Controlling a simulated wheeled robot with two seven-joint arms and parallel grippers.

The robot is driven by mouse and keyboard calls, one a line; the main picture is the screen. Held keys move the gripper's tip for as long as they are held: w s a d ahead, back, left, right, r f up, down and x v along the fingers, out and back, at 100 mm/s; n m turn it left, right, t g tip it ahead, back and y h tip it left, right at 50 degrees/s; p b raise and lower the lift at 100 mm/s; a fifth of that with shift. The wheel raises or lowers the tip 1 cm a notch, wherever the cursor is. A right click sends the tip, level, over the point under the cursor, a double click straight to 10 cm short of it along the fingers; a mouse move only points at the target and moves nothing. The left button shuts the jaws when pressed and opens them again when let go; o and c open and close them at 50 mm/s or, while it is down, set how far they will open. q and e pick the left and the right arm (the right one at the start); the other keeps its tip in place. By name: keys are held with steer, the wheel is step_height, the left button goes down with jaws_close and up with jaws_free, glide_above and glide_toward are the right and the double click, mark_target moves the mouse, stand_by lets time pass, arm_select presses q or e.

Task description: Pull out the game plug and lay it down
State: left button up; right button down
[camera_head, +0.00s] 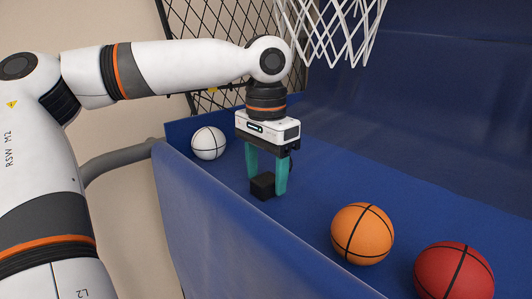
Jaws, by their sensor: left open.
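A small black block (262,187), which looks like the game plug, is at the blue game surface. My left gripper (267,184) points down over it, with its teal fingers open on either side of the block. Whether the fingers touch it, and whether it sits in a socket, I cannot tell. The underside of the block is hidden. My right gripper is not in view.
The blue basketball game bed (315,185) has a raised side wall (205,225) nearest me. A white ball (208,143) lies left of the gripper; an orange ball (362,233) and a red ball (454,271) lie to the right. A white net (335,25) hangs above.

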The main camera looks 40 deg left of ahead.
arm_select(q)
step_height(320, 180, up, 12)
steer(key=b, duration=0.1)
steer(key=shift+f, duration=0.25)
